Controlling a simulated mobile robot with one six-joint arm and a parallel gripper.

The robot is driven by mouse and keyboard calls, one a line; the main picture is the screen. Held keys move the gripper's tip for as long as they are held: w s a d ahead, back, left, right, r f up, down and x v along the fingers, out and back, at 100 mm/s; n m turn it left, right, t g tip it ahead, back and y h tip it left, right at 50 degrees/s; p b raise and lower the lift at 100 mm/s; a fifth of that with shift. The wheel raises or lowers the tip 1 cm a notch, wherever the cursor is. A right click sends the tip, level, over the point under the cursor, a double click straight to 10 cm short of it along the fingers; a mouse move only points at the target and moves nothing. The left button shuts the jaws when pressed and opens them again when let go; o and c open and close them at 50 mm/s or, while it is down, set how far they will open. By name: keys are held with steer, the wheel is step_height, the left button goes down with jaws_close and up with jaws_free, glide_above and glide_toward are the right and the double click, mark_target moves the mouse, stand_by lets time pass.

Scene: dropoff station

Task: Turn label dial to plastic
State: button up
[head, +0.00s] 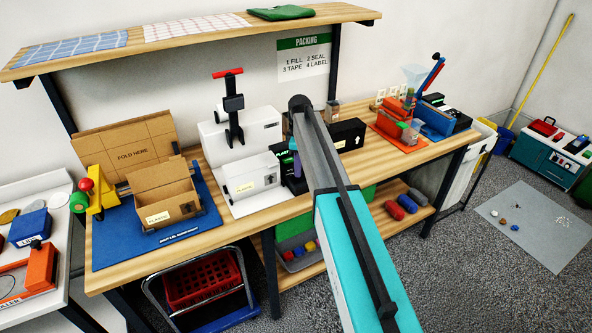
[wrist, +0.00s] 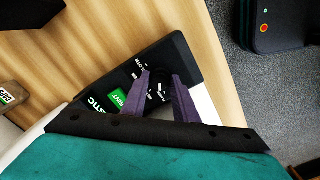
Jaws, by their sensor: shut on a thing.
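The black label machine (wrist: 178,58) stands on the wooden bench. Its face carries a green print button (wrist: 117,101), white lettering and a small round black dial (wrist: 161,88). In the head view the label machine (head: 291,182) is mostly behind my arm. My gripper (wrist: 162,76) has its two dark purple fingers on either side of the dial and is shut on it. Part of the word ending in "STIC" shows on the machine's face near the green button. Which label the dial points to cannot be read.
A white sealing machine (head: 252,178) with a red-handled press stands just left of the label machine. A black box (head: 347,134) stands to its right. An open cardboard box (head: 163,195) sits on the blue mat (head: 115,245) at the left. A shelf (head: 200,35) spans above.

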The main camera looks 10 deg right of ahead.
steer(key=shift+s+a+f+n+b, duration=0.1)
steer(key=shift+s+f+n+b, duration=0.1)
steer(key=shift+n, duration=0.6)
steer(key=shift+s+a+f+n+b, duration=0.1)
steer(key=shift+n+b, duration=0.1)
steer(key=shift+n, duration=0.6)
steer(key=shift+r, duration=0.1)
steer(key=o, duration=1.1)
steer(key=shift+c, duration=0.2)
steer(key=shift+w+d+r, duration=0.1)
steer(key=shift+r, duration=0.1)
steer(key=shift+w+r+b, duration=0.15)
steer(key=shift+r+b, duration=0.15)
steer(key=shift+r, duration=0.35)
step_height(320, 180, up, 12)
steer(key=b, duration=0.3)
steer(key=shift+r, duration=0.15)
